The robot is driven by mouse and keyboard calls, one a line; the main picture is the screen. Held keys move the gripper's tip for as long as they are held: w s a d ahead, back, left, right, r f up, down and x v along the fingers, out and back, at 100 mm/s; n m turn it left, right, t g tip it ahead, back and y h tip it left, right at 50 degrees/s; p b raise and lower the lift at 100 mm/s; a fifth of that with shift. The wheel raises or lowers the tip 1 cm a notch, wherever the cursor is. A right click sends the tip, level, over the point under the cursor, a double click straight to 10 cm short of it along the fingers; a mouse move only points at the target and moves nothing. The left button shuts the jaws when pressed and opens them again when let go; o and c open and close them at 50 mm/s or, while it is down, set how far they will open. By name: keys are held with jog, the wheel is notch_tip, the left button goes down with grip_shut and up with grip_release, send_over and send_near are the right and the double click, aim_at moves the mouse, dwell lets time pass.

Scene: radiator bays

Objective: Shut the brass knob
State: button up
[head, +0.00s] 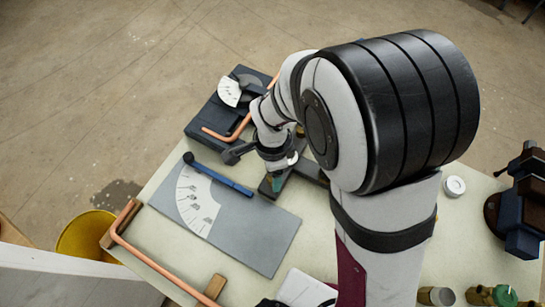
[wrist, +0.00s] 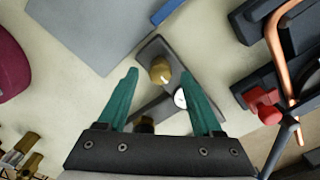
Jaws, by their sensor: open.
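The brass knob (wrist: 160,70) sits on a dark grey plate (wrist: 151,47) in the wrist view. A pale mark shows on the knob, toward its lower right edge. My gripper (wrist: 159,74) has two green fingers, spread apart, one on each side of the knob in the picture. I see a gap on both sides and no contact; the height above the knob is hard to judge. In the head view my gripper (head: 277,183) is over the plate, and my arm hides the knob.
A small white dial (wrist: 180,98) is beside the knob, close to the right finger. A grey board with a white scale (head: 265,245) lies left of the gripper. A dark bending tool with a copper pipe (head: 222,136) stands behind. A blue vice (head: 522,210) is at right.

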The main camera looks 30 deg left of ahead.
notch_tip(320, 180, up, 14)
jog(key=shift+r, duration=0.25)
jog(key=d+r+n, duration=0.1)
jog(key=d+r, duration=0.1)
jog(key=d, duration=0.9)
jog(key=s+d+n+y, duration=0.1)
jog(key=s+d+n, duration=0.1)
jog(key=s+d, duration=0.7)
jog(key=shift+s+d+f+n+y, duration=0.35)
jog(key=shift+d+f+y, duration=0.1)
jog(key=shift+d, duration=0.15)
